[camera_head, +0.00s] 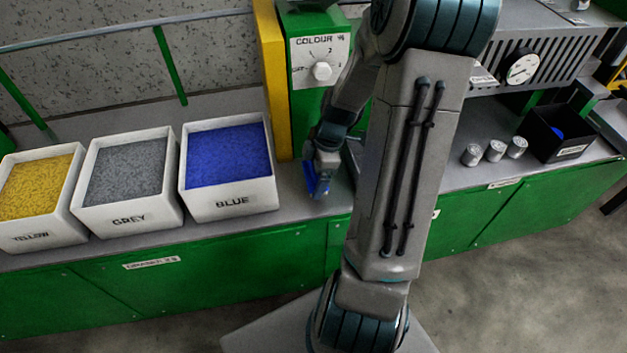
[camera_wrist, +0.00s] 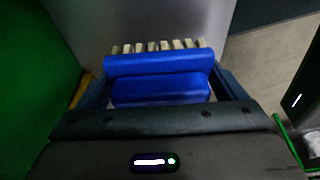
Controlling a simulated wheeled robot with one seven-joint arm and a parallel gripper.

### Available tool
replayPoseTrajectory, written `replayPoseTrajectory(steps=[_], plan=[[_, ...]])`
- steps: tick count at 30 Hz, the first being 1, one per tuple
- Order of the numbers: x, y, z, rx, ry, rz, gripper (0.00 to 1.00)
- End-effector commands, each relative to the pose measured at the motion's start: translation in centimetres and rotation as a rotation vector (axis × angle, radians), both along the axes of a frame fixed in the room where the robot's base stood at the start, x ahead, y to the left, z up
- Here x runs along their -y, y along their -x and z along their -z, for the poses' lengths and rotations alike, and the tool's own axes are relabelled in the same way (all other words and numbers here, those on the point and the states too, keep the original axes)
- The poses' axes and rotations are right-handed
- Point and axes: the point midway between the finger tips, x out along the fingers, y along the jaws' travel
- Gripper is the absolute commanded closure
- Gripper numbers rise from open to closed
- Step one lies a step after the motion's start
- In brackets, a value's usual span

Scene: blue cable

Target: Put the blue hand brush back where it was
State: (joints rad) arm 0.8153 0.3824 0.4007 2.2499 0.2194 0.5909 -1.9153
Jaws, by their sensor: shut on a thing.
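The blue hand brush (camera_wrist: 158,65) is between the fingers of my gripper (camera_wrist: 158,88) in the wrist view. Its blue body lies across the jaws, and pale bristle tufts show along its far edge. In the head view my gripper (camera_head: 322,182) is low over the grey bench top, just right of the BLUE bin, with a bit of blue at its tip. My gripper is shut on the brush. I cannot tell whether the brush touches the bench.
White bins of yellow (camera_head: 36,237), grey (camera_head: 128,221) and blue (camera_head: 230,205) granules stand to the left. A green unit with a COLOUR dial (camera_head: 322,71) stands behind. Several small metal cups (camera_head: 495,151) and a black box (camera_head: 552,155) holding something blue are at the right.

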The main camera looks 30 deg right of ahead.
Motion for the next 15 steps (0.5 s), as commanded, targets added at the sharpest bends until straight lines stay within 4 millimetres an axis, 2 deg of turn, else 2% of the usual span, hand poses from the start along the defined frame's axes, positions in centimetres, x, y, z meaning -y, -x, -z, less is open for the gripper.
replayPoseTrajectory(steps=[3,6,15], plan=[[-0.1,0.0,2.1,-0.003,-0.003,-0.002,0.31],[-0.1,0.0,3.0,-0.001,-0.001,-0.001,0.31],[-0.1,0.0,3.1,-0.001,0.0,-0.001,0.31]])
